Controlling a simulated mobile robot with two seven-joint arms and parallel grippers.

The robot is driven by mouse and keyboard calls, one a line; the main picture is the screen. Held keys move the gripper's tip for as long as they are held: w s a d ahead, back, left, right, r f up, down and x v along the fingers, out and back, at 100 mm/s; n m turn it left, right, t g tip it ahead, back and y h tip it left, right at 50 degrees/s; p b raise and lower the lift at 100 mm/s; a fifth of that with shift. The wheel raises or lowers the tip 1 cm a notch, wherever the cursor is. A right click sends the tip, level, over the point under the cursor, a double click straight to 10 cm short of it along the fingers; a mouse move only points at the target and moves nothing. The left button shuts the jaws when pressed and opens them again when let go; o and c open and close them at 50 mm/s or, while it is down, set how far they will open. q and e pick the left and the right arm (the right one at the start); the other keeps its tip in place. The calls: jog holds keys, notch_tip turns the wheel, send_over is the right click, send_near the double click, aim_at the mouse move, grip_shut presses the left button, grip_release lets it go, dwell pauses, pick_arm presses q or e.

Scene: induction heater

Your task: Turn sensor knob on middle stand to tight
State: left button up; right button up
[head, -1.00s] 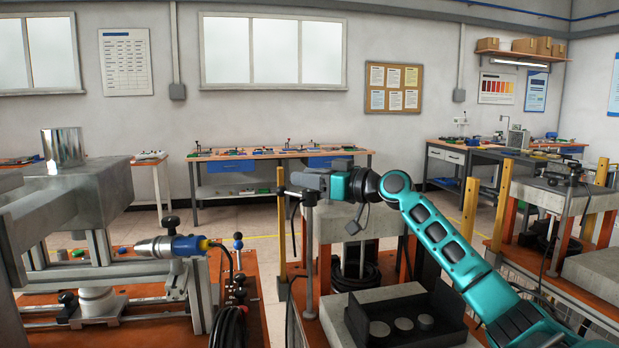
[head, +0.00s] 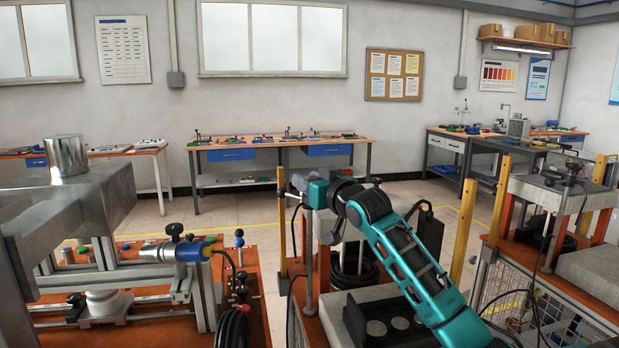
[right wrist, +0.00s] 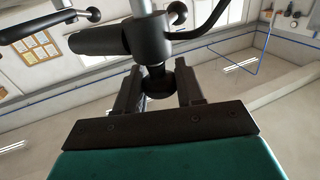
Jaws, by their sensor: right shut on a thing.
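My right gripper (head: 298,184) is at the top of the metal post (head: 310,262) on the middle stand. In the right wrist view its two dark fingers (right wrist: 158,90) are shut on the black sensor knob (right wrist: 157,73), one on each side. The knob sits below a dark clamp body (right wrist: 150,38), with a dark cylindrical sensor (right wrist: 95,40) reaching left from it. In the head view my gripper and wrist mostly hide the knob and sensor. My left gripper is not in view.
Yellow posts (head: 282,225) stand beside the middle stand. A black tray (head: 352,322) with round discs lies under my right arm. Another stand (head: 562,192) is at the right.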

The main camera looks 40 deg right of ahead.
jog(key=m+h, duration=0.1)
jog(key=h, duration=0.1)
jog(key=m+g+h, duration=0.1)
jog(key=m+h, duration=0.1)
jog(key=shift+a+g+h, duration=0.1)
jog(key=shift+g+h, duration=0.2)
jog(key=shift+h, duration=0.1)
jog(key=m+g+h, duration=0.1)
jog(key=m+g+h+b, duration=0.1)
jog(key=m+h, duration=0.1)
jog(key=shift+w+f, duration=0.1)
jog(key=shift+f, duration=0.1)
jog(key=m+g+h+b, duration=0.3)
jog(key=g, duration=0.1)
jog(key=shift+f+h, duration=0.1)
jog(key=shift+h, duration=0.3)
jog(key=m+g+h+b, duration=0.2)
jog(key=m+g+b, duration=0.1)
jog(key=g, duration=0.1)
jog(key=shift+r+m+g+b, duration=0.2)
jog(key=shift+m+g+b, duration=0.1)
jog(key=shift+g, duration=0.2)
jog(key=o, duration=0.7)
jog(key=shift+o, duration=1.4)
